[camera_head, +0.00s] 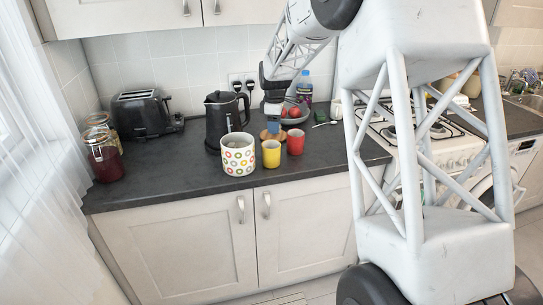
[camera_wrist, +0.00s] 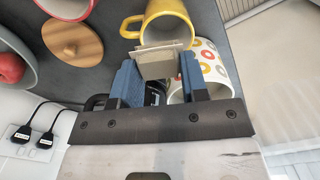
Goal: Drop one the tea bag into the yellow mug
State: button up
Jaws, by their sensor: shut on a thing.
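The yellow mug (camera_head: 271,158) stands upright on the dark counter between the ring-patterned pot and the red mug. It also shows in the wrist view (camera_wrist: 172,22), at the top, with its handle to the left. My gripper (camera_wrist: 160,72) has blue fingers shut on a pale, flat tea bag (camera_wrist: 160,62). In the wrist view the tea bag overlaps the near rim of the mug. In the head view my gripper (camera_head: 273,112) is above and behind the mug. The tea bag is too small to make out clearly there.
The ring-patterned pot (camera_head: 238,160) stands left of the yellow mug, the red mug (camera_head: 295,143) close on its right. Behind are a black kettle (camera_head: 222,117), a round wooden piece (camera_wrist: 72,42) and a fruit bowl (camera_head: 296,117). The counter's front left is clear.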

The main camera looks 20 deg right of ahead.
jog(key=shift+f, duration=0.15)
jog(key=o, duration=1)
jog(key=shift+c, duration=0.2)
jog(key=shift+r, duration=3.9)
jog(key=shift+s, duration=0.1)
